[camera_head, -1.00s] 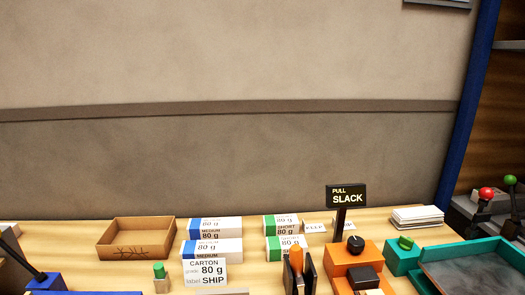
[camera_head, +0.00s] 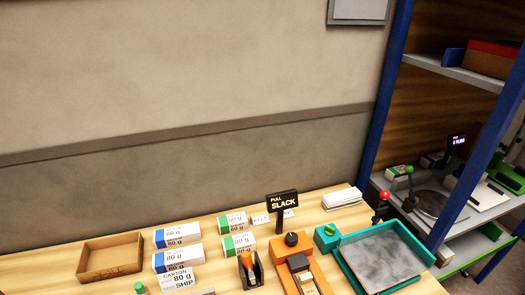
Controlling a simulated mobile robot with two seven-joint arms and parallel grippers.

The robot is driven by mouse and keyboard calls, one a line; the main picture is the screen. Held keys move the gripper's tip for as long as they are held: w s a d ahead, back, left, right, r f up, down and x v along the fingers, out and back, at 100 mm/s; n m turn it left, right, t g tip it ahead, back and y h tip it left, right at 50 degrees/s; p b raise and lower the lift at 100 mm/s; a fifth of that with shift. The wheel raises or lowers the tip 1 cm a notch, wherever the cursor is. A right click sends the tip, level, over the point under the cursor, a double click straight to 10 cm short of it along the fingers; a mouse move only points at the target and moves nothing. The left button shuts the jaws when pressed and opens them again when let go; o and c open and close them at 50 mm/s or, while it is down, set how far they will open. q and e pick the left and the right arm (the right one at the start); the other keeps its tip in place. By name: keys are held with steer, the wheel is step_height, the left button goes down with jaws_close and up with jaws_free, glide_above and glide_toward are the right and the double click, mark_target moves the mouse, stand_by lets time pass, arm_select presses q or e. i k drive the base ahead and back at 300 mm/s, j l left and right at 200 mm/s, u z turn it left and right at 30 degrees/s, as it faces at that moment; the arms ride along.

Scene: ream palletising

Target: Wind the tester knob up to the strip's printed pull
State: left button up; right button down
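The tester is an orange unit (camera_head: 282,249) on the wooden table, with a black round knob (camera_head: 291,239) on top. Its black display (camera_head: 282,200) on a post reads PULL SLACK. A darker block (camera_head: 299,262) and a small pale label sit at its front. I cannot make out a strip with a printed pull value. Neither of my grippers shows in this view.
Several 80 g ream packs (camera_head: 177,236) and an open cardboard box (camera_head: 110,257) stand left of the tester. An orange-handled tool sits in a black holder (camera_head: 258,268) beside it. A teal tray (camera_head: 346,268) is at right, white sheets (camera_head: 342,198) behind, and a blue-framed shelf (camera_head: 384,95) beyond.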

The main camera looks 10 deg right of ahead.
mark_target(291, 238)
steer(key=z, duration=0.7)
steer(key=i+l, duration=0.2)
steer(key=l, duration=0.2)
steer(key=i+l, duration=0.25)
steer(key=i+l+z, duration=0.1)
steer(key=l, duration=0.4)
steer(key=i, duration=0.1)
